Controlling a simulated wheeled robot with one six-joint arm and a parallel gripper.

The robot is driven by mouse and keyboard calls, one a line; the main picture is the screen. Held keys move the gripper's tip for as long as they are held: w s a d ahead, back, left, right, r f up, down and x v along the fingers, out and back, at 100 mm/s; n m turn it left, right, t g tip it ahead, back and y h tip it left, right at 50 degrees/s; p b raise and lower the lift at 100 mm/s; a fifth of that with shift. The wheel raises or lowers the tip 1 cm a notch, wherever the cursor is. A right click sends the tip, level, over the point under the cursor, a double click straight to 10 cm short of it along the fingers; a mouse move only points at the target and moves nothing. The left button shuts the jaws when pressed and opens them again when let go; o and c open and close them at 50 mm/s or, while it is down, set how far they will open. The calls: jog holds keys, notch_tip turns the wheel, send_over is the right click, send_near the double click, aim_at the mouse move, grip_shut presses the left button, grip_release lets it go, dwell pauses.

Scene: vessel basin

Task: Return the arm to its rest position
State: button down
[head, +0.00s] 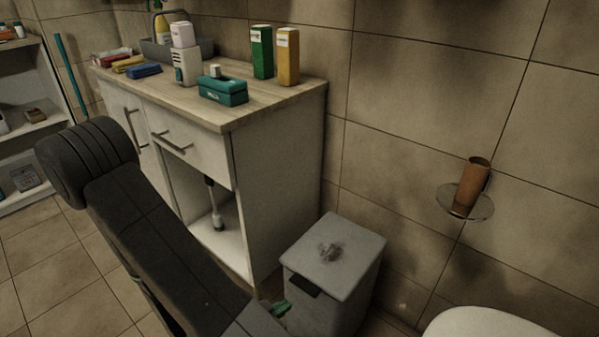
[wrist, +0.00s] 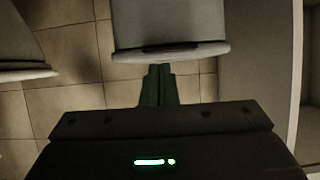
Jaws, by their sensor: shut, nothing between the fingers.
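My arm (head: 150,235) stretches dark and bulky from the left down to the bottom middle of the head view. My gripper, with green fingers, shows at its lower end beside the bin (head: 281,308). In the wrist view my gripper (wrist: 160,70) is shut and empty, its two green fingers side by side. The fingertips are close to the front edge of the grey lidded bin (wrist: 168,25); I cannot tell whether they touch it.
The grey bin (head: 334,255) stands right of the wooden-topped cabinet (head: 275,190), which carries bottles and boxes. A white toilet (head: 480,322) is at the lower right. A wall holder (head: 484,206) bears a brown tube. Shelves (head: 25,130) stand left; tiled floor (head: 70,260) is open.

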jog(key=w+d+f+g+b, duration=0.1)
jog(key=w+d+f+b, duration=0.2)
jog(key=w, duration=0.3)
jog(key=shift+d+f+y, duration=0.3)
jog(key=shift+d+f, duration=0.55)
jog(key=shift+d, duration=0.05)
